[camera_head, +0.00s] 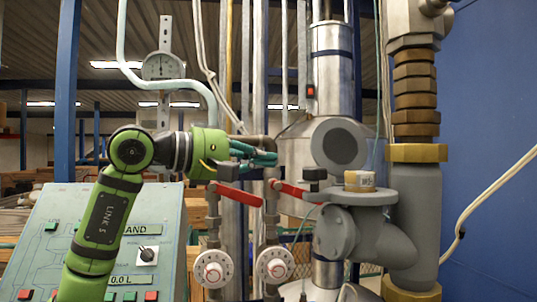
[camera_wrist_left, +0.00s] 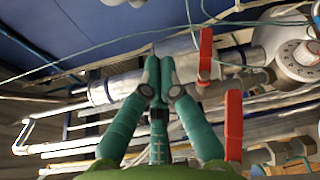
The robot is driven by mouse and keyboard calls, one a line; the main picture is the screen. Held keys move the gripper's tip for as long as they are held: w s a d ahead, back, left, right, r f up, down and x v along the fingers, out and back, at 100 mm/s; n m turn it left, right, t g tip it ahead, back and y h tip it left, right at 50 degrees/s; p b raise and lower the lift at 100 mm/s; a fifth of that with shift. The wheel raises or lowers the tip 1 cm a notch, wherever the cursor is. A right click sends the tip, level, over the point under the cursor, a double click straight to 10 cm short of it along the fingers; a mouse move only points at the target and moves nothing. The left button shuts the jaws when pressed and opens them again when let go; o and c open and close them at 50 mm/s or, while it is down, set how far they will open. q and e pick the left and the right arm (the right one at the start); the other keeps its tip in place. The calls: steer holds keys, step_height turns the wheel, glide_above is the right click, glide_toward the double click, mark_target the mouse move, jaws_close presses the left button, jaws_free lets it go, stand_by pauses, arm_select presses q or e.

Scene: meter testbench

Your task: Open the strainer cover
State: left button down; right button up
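A grey pipe fitting, the likely strainer, stands at the right in the head view; its flat top flange (camera_head: 356,196) carries a small tan labelled cap (camera_head: 359,181). A round grey disc (camera_head: 342,143) is on the metal column above and left of it. I cannot tell which part is the strainer cover. My left gripper (camera_head: 262,156) reaches in from the left, apart from the fitting and left of the disc. Its green fingers also show in the wrist view (camera_wrist_left: 160,80), tips drawn together with nothing seen between them. My right gripper is not in view.
Two red valve levers (camera_head: 238,194) (camera_head: 292,191) sit just below the left gripper, above two round dials (camera_head: 212,268) (camera_head: 275,266). A sloped control panel (camera_head: 95,235) stands at left. A thick pipe with brass nuts (camera_head: 416,153) rises at right.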

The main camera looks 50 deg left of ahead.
mark_target(333, 151)
arm_select(q)
steer(key=w+d+p, duration=0.4)
steer(key=w+p, duration=0.1)
steer(key=w, duration=0.1)
steer(key=shift+d+r, duration=0.15)
steer(key=shift+d, duration=0.2)
steer(key=shift+w, duration=0.1)
